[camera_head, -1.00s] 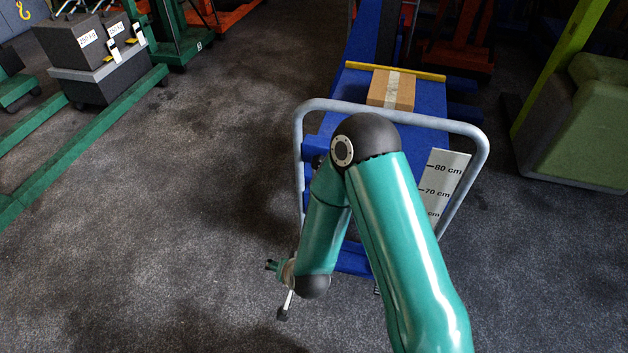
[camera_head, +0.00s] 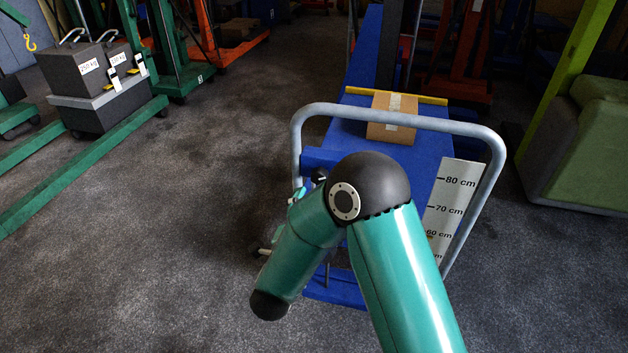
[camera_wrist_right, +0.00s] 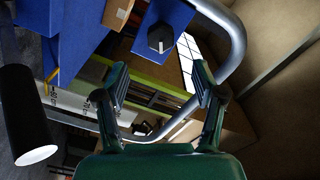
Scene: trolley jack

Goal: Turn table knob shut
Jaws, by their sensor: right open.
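The blue lift table (camera_head: 425,150) stands ahead of me, with a grey tube handle frame (camera_head: 395,112) around its near end. In the right wrist view a black faceted knob (camera_wrist_right: 160,38) with a pale mark sits on a blue part (camera_wrist_right: 165,16) of the table. My right gripper (camera_wrist_right: 158,88) is open and empty, its two fingers spread below the knob and apart from it. In the head view my right arm hides most of that gripper. A small dark part (camera_head: 320,175) beside the elbow may be the knob. My left gripper is not in view.
A cardboard box (camera_head: 391,120) lies on the table top. A height scale plate (camera_head: 452,205) stands at the right within the frame. A black cylinder (camera_wrist_right: 28,115) with a white end is close at left in the wrist view. Open floor (camera_head: 170,230) lies left.

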